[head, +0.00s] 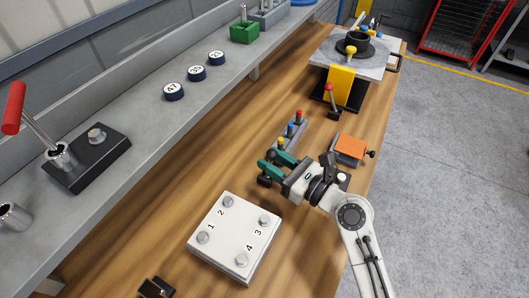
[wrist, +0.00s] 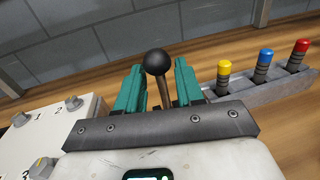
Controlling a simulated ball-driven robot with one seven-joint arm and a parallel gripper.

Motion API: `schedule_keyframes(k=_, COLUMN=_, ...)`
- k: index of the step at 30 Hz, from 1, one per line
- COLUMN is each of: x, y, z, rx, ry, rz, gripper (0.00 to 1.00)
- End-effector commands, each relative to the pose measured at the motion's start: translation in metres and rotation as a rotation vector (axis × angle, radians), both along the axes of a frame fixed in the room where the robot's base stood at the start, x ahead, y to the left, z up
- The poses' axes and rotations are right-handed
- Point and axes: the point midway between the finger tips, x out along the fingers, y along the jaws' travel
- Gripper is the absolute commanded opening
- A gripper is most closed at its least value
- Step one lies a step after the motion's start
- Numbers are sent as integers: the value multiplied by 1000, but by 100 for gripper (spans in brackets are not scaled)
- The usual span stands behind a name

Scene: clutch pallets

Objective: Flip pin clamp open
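The pin clamp's lever has a black ball knob (wrist: 157,62) on a thin stem. In the wrist view it stands upright, leaning slightly, between the fingers of my gripper (wrist: 158,85). The teal fingers are apart, one on each side of the stem, with gaps visible. I cannot tell whether either touches it. The grey pin rack (wrist: 265,92) is just right of the fingers and holds a yellow pin (wrist: 224,76), a blue pin (wrist: 262,65) and a red pin (wrist: 299,55). My gripper (head: 272,167) is by the rack's near end in the head view. The lever's base is hidden.
A white plate (head: 231,240) with numbered bolts lies close below my gripper. An orange block (head: 350,150) and a red-knobbed lever (head: 331,97) stand to the right. A grey shelf (head: 135,95) runs along the left. Bare bench lies left of the gripper.

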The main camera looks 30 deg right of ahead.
Motion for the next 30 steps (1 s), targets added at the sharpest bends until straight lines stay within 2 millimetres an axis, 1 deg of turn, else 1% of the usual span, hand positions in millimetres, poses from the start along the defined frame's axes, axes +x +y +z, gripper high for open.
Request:
schedule_keyframes(k=1, x=7, y=4, z=2, rx=0, ry=-1, rz=2, gripper=37)
schedule_keyframes(k=3, x=14, y=7, z=1, rx=0, ry=-1, rz=2, gripper=37)
schedule_keyframes(k=6, x=21, y=10, z=1, rx=0, ry=0, rz=1, gripper=37)
schedule_keyframes(k=10, x=25, y=12, z=0, rx=1, ry=0, rz=1, gripper=37)
schedule_keyframes(k=17, x=25, y=12, z=0, rx=1, ry=0, rz=1, gripper=37)
schedule_keyframes(k=28, x=25, y=12, z=0, rx=0, ry=-1, rz=1, gripper=3)
schedule_keyframes(k=29, x=25, y=12, z=0, rx=0, ry=-1, rz=0, gripper=0)
schedule_keyframes(k=30, x=25, y=12, z=0, rx=0, ry=-1, rz=0, gripper=0)
